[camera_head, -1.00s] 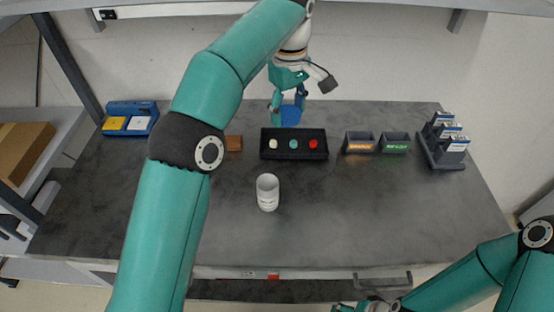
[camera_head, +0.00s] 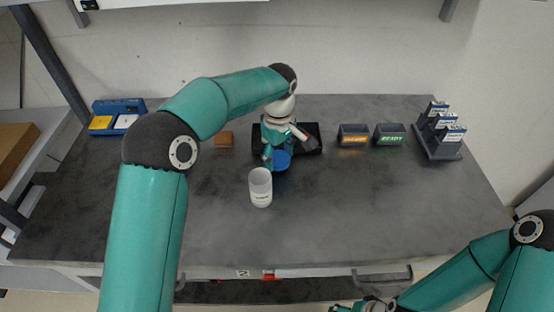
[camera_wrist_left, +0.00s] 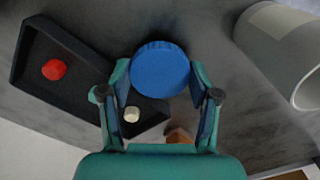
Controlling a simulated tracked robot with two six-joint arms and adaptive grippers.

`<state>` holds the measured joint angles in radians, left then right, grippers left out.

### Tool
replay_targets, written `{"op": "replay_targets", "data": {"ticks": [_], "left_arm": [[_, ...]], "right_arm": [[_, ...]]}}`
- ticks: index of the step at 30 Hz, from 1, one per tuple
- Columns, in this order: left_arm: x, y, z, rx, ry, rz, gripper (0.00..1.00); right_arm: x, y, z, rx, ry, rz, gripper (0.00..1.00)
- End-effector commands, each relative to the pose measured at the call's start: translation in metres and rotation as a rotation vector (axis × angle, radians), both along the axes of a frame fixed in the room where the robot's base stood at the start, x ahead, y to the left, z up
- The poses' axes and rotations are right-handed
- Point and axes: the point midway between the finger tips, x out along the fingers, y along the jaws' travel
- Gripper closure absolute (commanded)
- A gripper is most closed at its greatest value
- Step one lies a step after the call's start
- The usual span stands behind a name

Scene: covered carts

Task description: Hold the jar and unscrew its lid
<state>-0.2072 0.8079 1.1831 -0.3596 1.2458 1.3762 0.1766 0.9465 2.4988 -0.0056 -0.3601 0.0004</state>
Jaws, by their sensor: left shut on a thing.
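The white jar (camera_head: 260,190) stands upright and open-topped on the dark table, with no lid on it. It also shows at the right of the left wrist view (camera_wrist_left: 275,48). My left gripper (camera_head: 274,161) is shut on a round blue lid (camera_head: 282,160), just behind and right of the jar and apart from it. In the left wrist view the blue lid (camera_wrist_left: 160,69) sits between both fingers. My right gripper (camera_head: 358,307) is at the bottom edge of the head view, partly cut off, away from the jar; its fingers do not show clearly.
A black tray (camera_head: 316,135) lies behind my left gripper, partly hidden; red and white pieces show in it in the wrist view. A brown block (camera_head: 224,139), two grey bins (camera_head: 354,135), a rack (camera_head: 438,145) and a blue holder (camera_head: 118,107) stand around. The front table is clear.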

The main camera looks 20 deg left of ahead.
Motion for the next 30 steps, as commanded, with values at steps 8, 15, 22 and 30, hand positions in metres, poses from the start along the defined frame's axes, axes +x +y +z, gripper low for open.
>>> {"op": "replay_targets", "data": {"ticks": [8,15,22,30], "left_arm": [[0.000,0.000,-0.019,0.000,0.000,0.000,0.80],[0.000,-0.001,-0.022,0.001,0.001,-0.001,0.80],[0.000,-0.001,-0.021,0.001,0.001,-0.001,0.28],[0.000,-0.001,-0.015,0.001,-0.001,-0.001,0.28]], "right_arm": [[0.000,0.000,0.001,0.000,0.000,0.000,0.23],[0.000,0.000,-0.002,0.000,0.000,0.000,0.23],[0.000,0.000,-0.001,0.000,0.000,0.000,0.23],[0.000,0.000,0.001,0.000,0.000,0.000,0.23]]}}
